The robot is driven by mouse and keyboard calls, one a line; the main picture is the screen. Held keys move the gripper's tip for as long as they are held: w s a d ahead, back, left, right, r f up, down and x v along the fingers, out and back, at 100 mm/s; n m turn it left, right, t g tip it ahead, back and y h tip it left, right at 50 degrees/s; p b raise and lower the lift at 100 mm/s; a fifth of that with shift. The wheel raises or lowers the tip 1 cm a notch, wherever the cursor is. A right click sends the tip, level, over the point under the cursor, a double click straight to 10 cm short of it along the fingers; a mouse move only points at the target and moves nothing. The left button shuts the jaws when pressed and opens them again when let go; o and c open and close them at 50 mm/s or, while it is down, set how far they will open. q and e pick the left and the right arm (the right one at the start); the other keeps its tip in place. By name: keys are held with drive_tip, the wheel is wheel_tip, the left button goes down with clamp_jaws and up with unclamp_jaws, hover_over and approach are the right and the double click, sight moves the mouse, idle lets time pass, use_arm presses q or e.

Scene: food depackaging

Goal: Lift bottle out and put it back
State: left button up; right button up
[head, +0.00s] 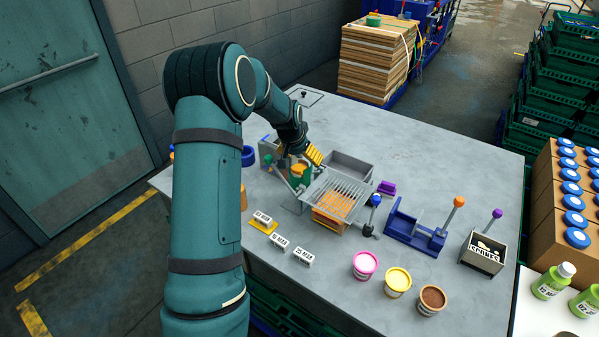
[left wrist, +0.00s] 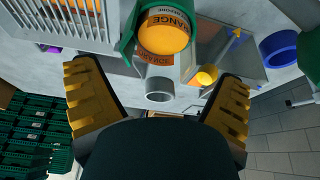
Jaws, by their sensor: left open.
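An orange bottle labelled "ORANGE" (left wrist: 165,36) sits in a green holder (left wrist: 127,40) in the left wrist view, its round orange end facing the camera. In the head view the bottle (head: 299,169) is small and partly hidden beside my left gripper (head: 303,158). The left wrist view shows both yellow ridged fingers of this gripper (left wrist: 158,98) wide apart with nothing between them. The bottle lies ahead of the fingertips and appears clear of them. My right gripper is not in view.
A metal grate (head: 341,186) over an orange tray and a grey bin (head: 350,167) stand right of the bottle. A blue stand (head: 415,232), a pink tub (head: 364,264) and a yellow tub (head: 397,281) are nearer the front. The table's back right (head: 450,165) is clear.

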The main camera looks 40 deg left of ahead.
use_arm(q)
drive_tip(key=c, duration=1.6)
drive_tip(key=shift+s, duration=0.1)
clamp_jaws()
drive_tip(key=shift+d+f, duration=0.1)
